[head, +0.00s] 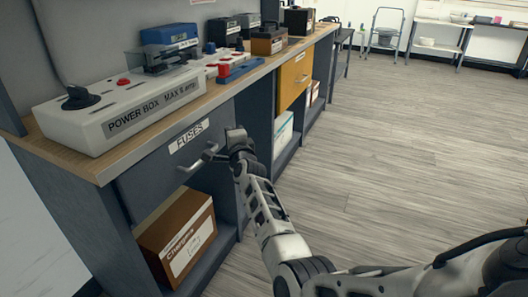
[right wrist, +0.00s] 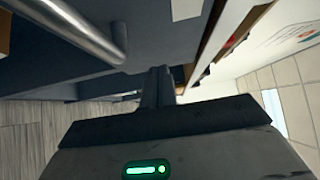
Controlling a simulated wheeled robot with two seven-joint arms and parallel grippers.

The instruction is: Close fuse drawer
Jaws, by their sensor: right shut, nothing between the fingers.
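The fuse drawer (head: 160,166) is a dark grey front with a white FUSES label (head: 189,136) under the wooden worktop. It looks about level with the cabinet, though any small gap is hard to judge. Its metal bar handle (head: 198,160) also shows large at the upper left of the right wrist view (right wrist: 92,28). My right gripper (head: 236,134) is at the drawer's right end, beside the handle and not around it. In the right wrist view its fingers (right wrist: 161,84) are together and empty, close to the dark front; contact is unclear. My left gripper is out of view.
A white power box (head: 125,112) and a blue device (head: 168,36) stand on the worktop (head: 130,156). A brown Chargers box (head: 180,236) sits on the shelf below. A yellow drawer (head: 293,80) is farther along. The floor (head: 400,150) at right is clear.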

